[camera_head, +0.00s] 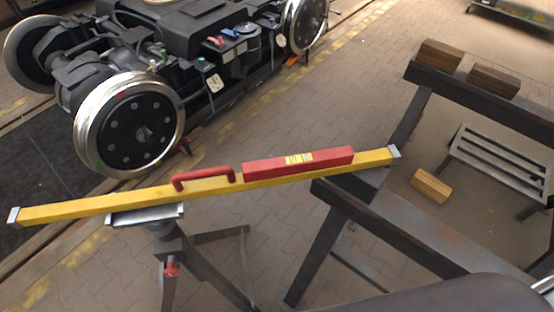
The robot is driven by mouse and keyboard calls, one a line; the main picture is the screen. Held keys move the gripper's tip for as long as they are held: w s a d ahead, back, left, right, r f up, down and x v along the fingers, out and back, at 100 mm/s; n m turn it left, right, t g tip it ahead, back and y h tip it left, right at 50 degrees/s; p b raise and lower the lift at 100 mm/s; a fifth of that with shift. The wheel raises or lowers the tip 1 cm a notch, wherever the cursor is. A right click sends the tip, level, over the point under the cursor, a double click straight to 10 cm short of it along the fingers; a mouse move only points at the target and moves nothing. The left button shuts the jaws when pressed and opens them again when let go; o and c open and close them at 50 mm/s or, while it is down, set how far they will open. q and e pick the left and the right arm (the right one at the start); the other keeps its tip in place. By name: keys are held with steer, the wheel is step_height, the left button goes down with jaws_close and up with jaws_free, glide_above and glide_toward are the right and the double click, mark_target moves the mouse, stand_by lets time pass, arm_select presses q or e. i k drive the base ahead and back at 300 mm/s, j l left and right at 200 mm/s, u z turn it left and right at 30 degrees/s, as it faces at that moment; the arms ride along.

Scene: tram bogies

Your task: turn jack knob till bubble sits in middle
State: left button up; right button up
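A long yellow level bar (110,203) spans the view, its right end higher in the picture. It carries a red handle (203,175) and a red housing (330,158) with a yellow-green vial window (298,158). The bubble is too small to make out. Its left part rests on the grey plate of a jack stand (166,238) with spread legs. A small red knob (171,269) sits on the stand below the plate. The bar's right end lies over a dark steel trestle (400,225). Neither of my grippers can be seen.
A tram bogie with a wheel (130,125) stands behind the bar at left. Wooden blocks (440,55) lie on the trestle's far beam, and one block (430,186) lies lower down. A slatted step (500,160) stands at right. The paved floor between bogie and trestle is mostly clear.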

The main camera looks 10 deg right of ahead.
mark_target(171, 271)
steer(key=u, duration=1.2)
